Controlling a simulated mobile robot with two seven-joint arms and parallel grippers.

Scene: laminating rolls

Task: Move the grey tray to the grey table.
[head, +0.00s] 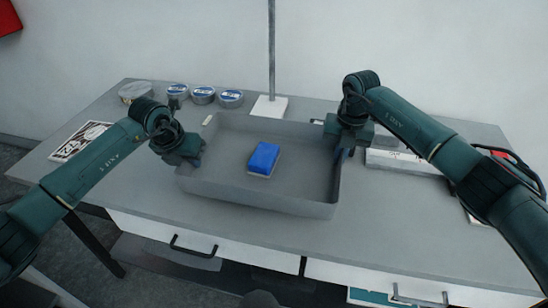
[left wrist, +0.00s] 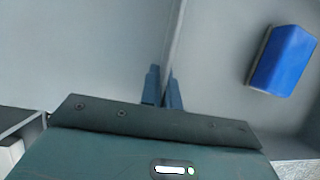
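The grey tray (head: 262,198) is a wide, shallow, open box on a grey-topped desk (head: 150,205) with white drawer fronts. A blue block with a pale underside (head: 263,158) lies inside it; it also shows in the left wrist view (left wrist: 283,60). My left gripper (head: 197,160) is at the tray's left wall. In the left wrist view its fingers (left wrist: 162,90) are close together on either side of the thin wall, shut on it. My right gripper (head: 345,154) is at the tray's right wall; its finger gap is too small to read.
Several round tins (head: 203,95) stand along the back left. A picture card (head: 82,141) lies at the left edge. A pole on a white base (head: 270,106) stands behind the tray. A white box (head: 400,162) lies right of it. The desk's front right is clear.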

